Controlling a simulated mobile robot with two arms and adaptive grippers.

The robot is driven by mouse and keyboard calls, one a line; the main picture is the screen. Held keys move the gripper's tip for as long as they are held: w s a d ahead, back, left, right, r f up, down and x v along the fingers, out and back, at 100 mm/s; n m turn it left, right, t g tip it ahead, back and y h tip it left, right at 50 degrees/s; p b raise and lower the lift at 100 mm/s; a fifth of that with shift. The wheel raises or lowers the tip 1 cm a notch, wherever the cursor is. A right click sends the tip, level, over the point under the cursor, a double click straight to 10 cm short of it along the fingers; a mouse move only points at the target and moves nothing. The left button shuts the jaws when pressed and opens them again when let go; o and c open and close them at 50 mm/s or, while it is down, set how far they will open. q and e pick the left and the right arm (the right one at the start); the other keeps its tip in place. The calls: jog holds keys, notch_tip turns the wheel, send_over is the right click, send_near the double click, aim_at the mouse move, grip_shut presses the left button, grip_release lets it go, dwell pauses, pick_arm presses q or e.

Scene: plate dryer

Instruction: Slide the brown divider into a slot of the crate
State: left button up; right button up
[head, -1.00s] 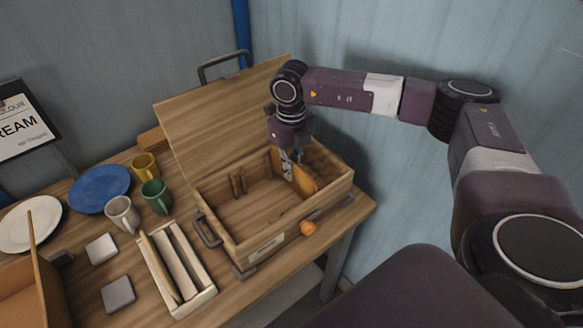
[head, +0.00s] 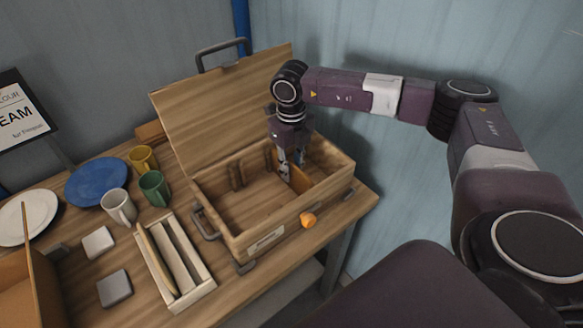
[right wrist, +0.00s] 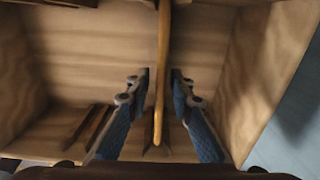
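The brown divider (head: 301,181) stands on edge inside the wooden crate (head: 225,232), right of its middle. In the right wrist view the divider (right wrist: 162,62) runs up the picture, and its lower end meets a pair of slot strips at the crate wall. Its top sits about level with or below the crate rim. My right gripper (head: 291,167) reaches down into the crate. Its two fingers (right wrist: 161,76) stand on either side of the divider with a small gap at each side, so it is open around it. My left gripper is not in view.
The crate's lid (head: 222,105) stands open behind it. An empty pair of slot strips (head: 237,175) is on the crate's back wall. A wooden tray (head: 207,290) with long pieces, mugs (head: 153,188) and plates (head: 97,183) are left of the crate. A wall is close on the right.

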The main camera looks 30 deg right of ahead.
jog(key=shift+o, duration=0.3)
notch_tip(320, 180, up, 12)
dwell(0.4)
dwell(0.6)
